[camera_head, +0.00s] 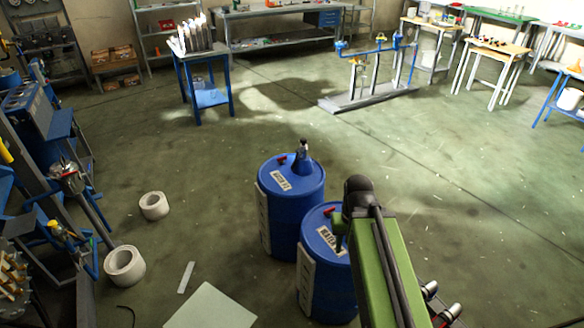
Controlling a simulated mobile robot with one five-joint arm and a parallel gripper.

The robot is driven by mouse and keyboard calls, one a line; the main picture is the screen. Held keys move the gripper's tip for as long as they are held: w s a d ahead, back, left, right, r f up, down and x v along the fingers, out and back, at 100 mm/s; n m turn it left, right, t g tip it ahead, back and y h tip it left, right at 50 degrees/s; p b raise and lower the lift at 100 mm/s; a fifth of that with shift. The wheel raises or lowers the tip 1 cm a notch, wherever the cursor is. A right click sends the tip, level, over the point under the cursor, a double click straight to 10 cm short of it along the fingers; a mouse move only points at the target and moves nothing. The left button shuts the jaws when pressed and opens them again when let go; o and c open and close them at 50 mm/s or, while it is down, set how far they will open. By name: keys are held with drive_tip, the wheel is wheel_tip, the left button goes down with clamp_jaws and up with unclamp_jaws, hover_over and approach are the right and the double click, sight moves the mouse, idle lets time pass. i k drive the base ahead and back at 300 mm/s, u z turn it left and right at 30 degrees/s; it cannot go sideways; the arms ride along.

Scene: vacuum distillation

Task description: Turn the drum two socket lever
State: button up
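Two blue drums stand close together on the floor near the middle. I cannot read which drum is two. My green arm rises from the bottom right, and its dark elbow covers the right part of the nearer drum. My gripper's fingers cannot be made out.
Two white rolls (154,205) (125,266) and a pale sheet (211,308) lie on the floor at left. Equipment racks line the left edge. A blue stand (207,90) and a grey-based pipe rig (368,97) stand farther back. The floor right of the drums is clear.

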sight(293, 165)
drive_tip(key=z, duration=0.05)
drive_tip(key=k, duration=0.5)
drive_tip(key=u, duration=1)
drive_tip(key=i, duration=1.5)
drive_tip(key=u, duration=0.65)
drive_tip(key=i, duration=1.3)
drive_tip(key=z, duration=0.1)
